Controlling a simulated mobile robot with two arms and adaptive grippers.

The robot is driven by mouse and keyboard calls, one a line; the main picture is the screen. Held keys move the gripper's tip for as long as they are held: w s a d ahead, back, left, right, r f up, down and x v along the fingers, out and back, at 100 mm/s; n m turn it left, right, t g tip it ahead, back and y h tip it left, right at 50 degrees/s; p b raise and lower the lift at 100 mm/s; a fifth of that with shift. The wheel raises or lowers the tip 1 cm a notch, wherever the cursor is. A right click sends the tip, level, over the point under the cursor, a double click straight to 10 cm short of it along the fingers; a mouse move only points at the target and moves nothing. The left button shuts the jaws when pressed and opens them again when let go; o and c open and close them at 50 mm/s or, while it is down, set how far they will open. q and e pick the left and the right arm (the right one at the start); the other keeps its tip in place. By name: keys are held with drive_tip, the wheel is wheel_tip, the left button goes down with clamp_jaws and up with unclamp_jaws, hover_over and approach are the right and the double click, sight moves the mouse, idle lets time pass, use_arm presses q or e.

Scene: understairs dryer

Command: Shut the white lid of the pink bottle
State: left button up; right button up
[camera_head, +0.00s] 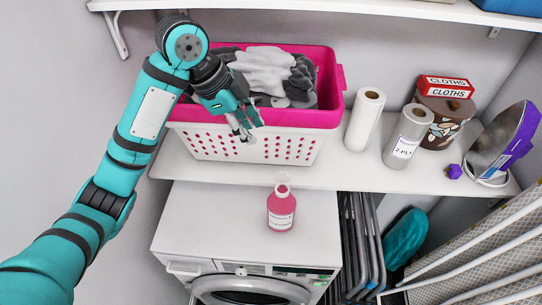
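The pink bottle (281,212) with a pale label stands upright on top of the white dryer. Its white lid (283,189) stands up above the bottle's neck, tilted open, with a small pale ring showing near it. My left gripper (250,132) hangs in front of the laundry basket, above and a little left of the bottle, and apart from it. Its fingers look spread, with nothing between them. My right gripper is out of view.
The white dryer top (205,222) is clear around the bottle. A shelf (330,178) behind it holds the pink-and-white laundry basket (310,147), paper rolls (365,120), a brown pot (440,120) and an iron (500,145). Folded chairs (360,240) stand right of the dryer.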

use_arm(q)
drive_tip(key=x, duration=0.3)
drive_tip(key=b, duration=0.1)
approach(283, 172)
drive_tip(key=f, duration=0.2)
drive_tip(key=x, duration=0.2)
drive_tip(key=p+x, duration=0.1)
drive_tip(key=x, duration=0.2)
drive_tip(key=shift+w+d, duration=0.2)
drive_tip(key=shift+d, duration=0.2)
drive_tip(key=shift+w+d+f+p, duration=0.1)
drive_tip(key=shift+d+f+p, duration=0.15)
drive_tip(key=shift+f, duration=0.3)
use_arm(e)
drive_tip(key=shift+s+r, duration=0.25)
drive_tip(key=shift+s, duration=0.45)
use_arm(q)
clamp_jaws()
